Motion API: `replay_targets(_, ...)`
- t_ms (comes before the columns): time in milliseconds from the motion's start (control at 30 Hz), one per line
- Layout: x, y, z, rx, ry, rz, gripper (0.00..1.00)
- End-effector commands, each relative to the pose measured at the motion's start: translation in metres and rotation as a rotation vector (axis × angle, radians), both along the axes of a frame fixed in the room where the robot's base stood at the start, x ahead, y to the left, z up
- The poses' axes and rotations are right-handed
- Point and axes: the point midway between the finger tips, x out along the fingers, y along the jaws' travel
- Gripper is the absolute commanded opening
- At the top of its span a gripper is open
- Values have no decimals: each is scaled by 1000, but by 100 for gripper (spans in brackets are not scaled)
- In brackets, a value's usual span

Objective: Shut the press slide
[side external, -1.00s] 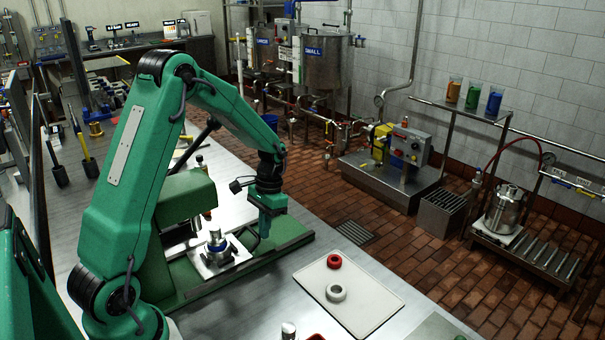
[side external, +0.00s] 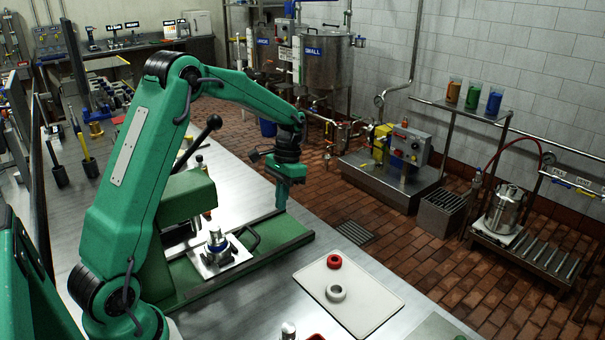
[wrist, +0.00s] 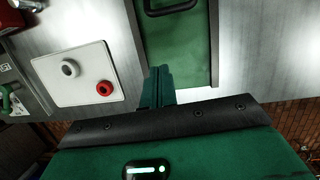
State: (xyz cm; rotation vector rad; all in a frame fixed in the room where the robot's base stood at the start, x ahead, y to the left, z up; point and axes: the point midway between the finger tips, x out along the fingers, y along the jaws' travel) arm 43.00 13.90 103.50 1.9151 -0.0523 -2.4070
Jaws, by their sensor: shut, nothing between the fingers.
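The green press (side external: 185,195) stands on the bench, with a black-knobbed lever (side external: 213,123) above it. Its slide is a silver plate (side external: 238,254) carrying a metal fitting (side external: 216,241), and it sits out to the right of the press head on the green bed (side external: 200,286). A black loop handle (side external: 253,236) stands at the plate's right end; it also shows at the top of the wrist view (wrist: 170,8). My gripper (side external: 281,206) is shut and empty, to the right of the handle and apart from it. Its closed fingers point over the green bed in the wrist view (wrist: 160,76).
A white board (side external: 365,300) with a red ring (side external: 334,261) and a white ring (side external: 336,292) lies near the bed. The bench edge is close beyond my gripper, with a brick floor (side external: 440,270) below. A dark raised edge (side external: 285,252) runs along the bed.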

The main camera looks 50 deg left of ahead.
Motion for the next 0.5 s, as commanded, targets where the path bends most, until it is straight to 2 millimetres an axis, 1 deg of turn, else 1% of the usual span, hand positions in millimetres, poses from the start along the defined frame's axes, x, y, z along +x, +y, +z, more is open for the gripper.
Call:
replay_targets(33,2,0,7,1,-2,0,0)
replay_targets(100,4,0,14,1,-2,0,0)
replay_targets(200,6,0,21,1,-1,0,0)
replay_targets(400,7,0,26,1,1,0,0)
replay_targets(467,7,0,27,1,1,1,10)
replay_targets(500,7,0,27,2,1,3,18)
